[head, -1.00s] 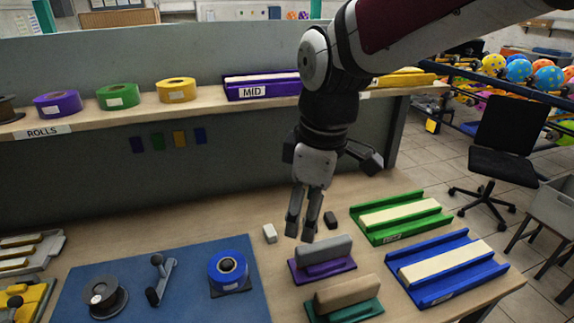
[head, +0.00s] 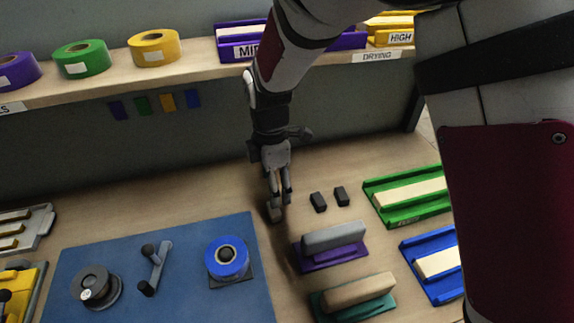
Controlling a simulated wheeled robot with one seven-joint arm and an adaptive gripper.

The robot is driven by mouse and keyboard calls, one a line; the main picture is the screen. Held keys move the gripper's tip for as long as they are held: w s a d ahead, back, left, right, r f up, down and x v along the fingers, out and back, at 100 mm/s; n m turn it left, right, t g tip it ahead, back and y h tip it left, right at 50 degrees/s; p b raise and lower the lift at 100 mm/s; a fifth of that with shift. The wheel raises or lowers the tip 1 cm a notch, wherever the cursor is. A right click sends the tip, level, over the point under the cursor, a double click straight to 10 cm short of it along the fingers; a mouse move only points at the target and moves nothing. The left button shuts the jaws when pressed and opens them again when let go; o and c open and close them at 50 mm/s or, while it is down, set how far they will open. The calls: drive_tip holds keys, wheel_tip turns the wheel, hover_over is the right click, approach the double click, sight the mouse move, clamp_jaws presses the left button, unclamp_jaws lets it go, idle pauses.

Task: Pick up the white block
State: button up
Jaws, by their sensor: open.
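My gripper (head: 276,204) points down at the tabletop, just right of the blue mat, with its jaws open. It is at the spot where the white block stood in the earlier view. The white block is not clearly visible now; the fingers and their shadow cover that spot. I cannot tell whether the fingers touch it or stand around it.
Two small black blocks (head: 318,202) (head: 341,196) stand close to the right of my gripper. A grey-topped purple block (head: 333,238) and a tan-topped green one (head: 357,290) lie nearer. The blue mat (head: 190,300) carries a blue roll (head: 226,257). The shelf (head: 190,73) runs behind.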

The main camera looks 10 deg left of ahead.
sight(274, 211)
drive_tip(key=shift+s+a+f+p, duration=0.1)
drive_tip(key=shift+f+p, duration=0.2)
drive_tip(key=shift+f, duration=1.7)
drive_tip(key=shift+s+f+p, duration=0.1)
drive_tip(key=shift+f+p, duration=0.2)
drive_tip(key=shift+f, duration=1.7)
drive_tip(key=shift+c, duration=0.2)
drive_tip(key=c, duration=1.1)
